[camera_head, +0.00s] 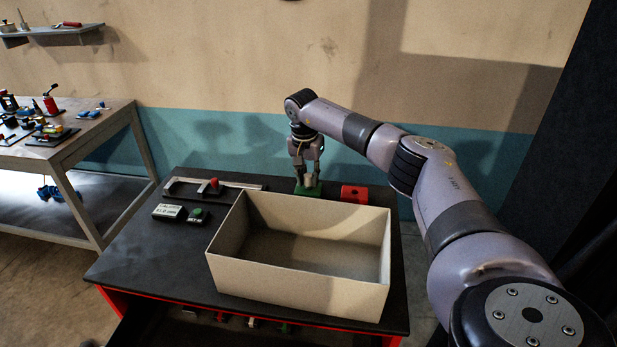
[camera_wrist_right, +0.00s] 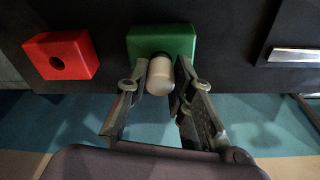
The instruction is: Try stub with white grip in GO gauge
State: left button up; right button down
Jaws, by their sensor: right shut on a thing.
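The green gauge block (camera_head: 309,191) stands on the black bench top behind the cardboard box. In the right wrist view the green block (camera_wrist_right: 161,40) lies just beyond my fingertips. My right gripper (camera_head: 306,172) is above the green block, fingers pointing down. In the right wrist view my right gripper (camera_wrist_right: 160,82) is shut on the stub's white grip (camera_wrist_right: 160,77). The stub's far end is hidden, so I cannot tell whether it is in the block's hole. A red block (camera_head: 354,194) with a round hole sits to the right of the green one. My left gripper is not in view.
An open, empty cardboard box (camera_head: 300,255) takes up much of the bench top (camera_head: 150,255). A caliper (camera_head: 215,187), a white-labelled block (camera_head: 169,211) and a small block with a green top (camera_head: 197,215) lie to its left. A side table (camera_head: 75,140) with tools stands further left.

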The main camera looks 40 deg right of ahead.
jog(key=shift+r+p, duration=0.85)
jog(key=shift+r, duration=1.8)
jog(key=shift+a, duration=0.1)
